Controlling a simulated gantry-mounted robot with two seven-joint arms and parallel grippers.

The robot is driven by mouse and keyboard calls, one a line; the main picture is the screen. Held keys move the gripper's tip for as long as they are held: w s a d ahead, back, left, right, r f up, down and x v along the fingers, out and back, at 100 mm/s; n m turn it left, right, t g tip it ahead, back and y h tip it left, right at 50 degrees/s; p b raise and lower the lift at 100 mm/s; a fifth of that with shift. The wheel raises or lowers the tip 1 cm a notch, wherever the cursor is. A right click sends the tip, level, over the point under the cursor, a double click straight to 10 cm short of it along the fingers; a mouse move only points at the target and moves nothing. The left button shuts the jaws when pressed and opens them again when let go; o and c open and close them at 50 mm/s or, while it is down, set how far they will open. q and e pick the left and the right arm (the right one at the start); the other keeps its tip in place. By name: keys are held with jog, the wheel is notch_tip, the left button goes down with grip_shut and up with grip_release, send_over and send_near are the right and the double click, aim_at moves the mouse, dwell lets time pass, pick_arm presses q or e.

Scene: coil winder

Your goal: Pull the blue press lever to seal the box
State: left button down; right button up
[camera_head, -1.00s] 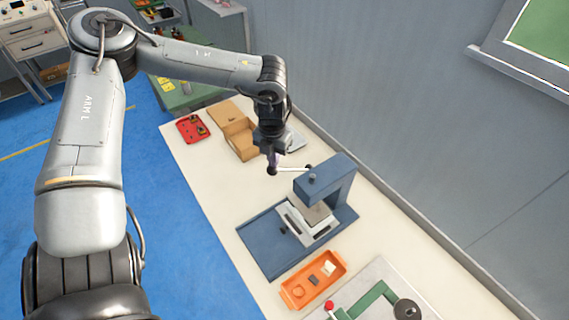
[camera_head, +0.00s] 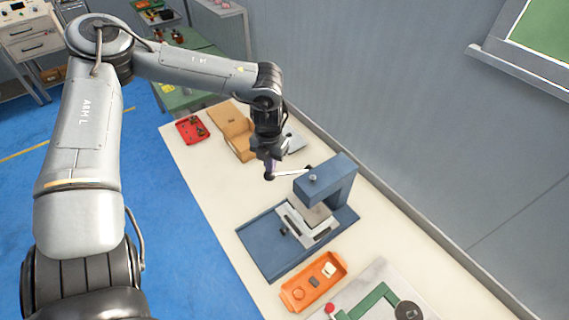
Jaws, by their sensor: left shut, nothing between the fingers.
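The blue press (camera_head: 342,180) stands on the table's right side, on a blue base plate (camera_head: 262,243). Its lever (camera_head: 291,173) is a light rod with a dark knob at its left end, reaching left from the press head. A pale grey block with a fixture (camera_head: 306,228) sits under the press head. My left gripper (camera_head: 271,172) points down at the lever's knob end. It is shut with nothing between its fingers; whether it touches the lever I cannot tell. My right gripper is not in view.
An open cardboard box (camera_head: 236,123) and a red tray (camera_head: 191,130) lie at the far end. An orange tray (camera_head: 330,289) with small parts and a green-handled device (camera_head: 372,299) are nearer. The wall runs close along the right.

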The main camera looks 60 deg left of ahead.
aim_at(266, 174)
pick_arm(q)
jog(key=shift+f, duration=0.1)
jog(key=shift+s+f+b, duration=0.3)
jog(key=shift+f+b, duration=0.15)
jog(key=shift+f, duration=0.1)
jog(key=shift+s+f, duration=0.15)
jog(key=shift+f, duration=0.1)
jog(key=shift+f, duration=0.1)
jog(key=shift+s+f+b, duration=0.3)
jog(key=shift+f+b, duration=0.4)
jog(key=shift+f, duration=0.05)
jog(key=shift+s+f, duration=0.1)
jog(key=shift+f, duration=0.05)
